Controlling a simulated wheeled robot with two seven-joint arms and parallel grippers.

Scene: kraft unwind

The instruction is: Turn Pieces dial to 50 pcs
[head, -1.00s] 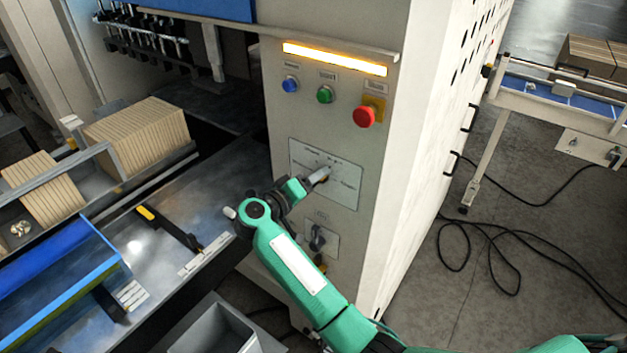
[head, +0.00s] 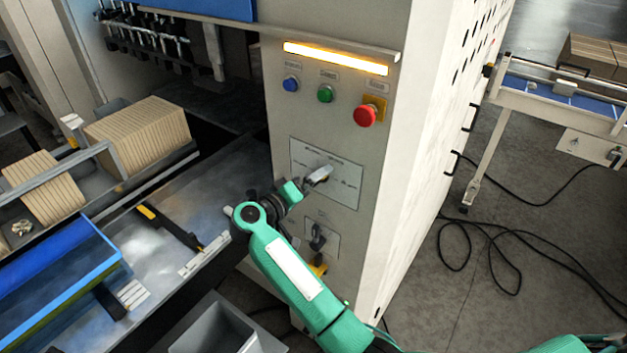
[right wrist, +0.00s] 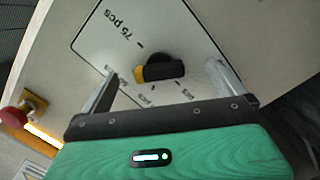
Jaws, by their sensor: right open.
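The Pieces dial (right wrist: 160,68) is a dark knob with a yellow-orange end. In the right wrist view that end points left. A "75 pcs" mark is readable on its white plate (right wrist: 95,40); the other marks are too small or partly covered. The plate (head: 346,192) also shows on the cabinet front in the head view, where my gripper hides the dial. My right gripper (head: 318,176) is open at the plate. In the right wrist view its fingers (right wrist: 161,72) stand either side of the dial, with gaps. My left gripper is out of view.
Above the plate are a blue button (head: 291,84), a green button (head: 325,94) and a red emergency stop (head: 365,116). A second dark switch (head: 317,238) sits below. A grey bin (head: 215,330) and a metal bed (head: 165,235) lie to the left.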

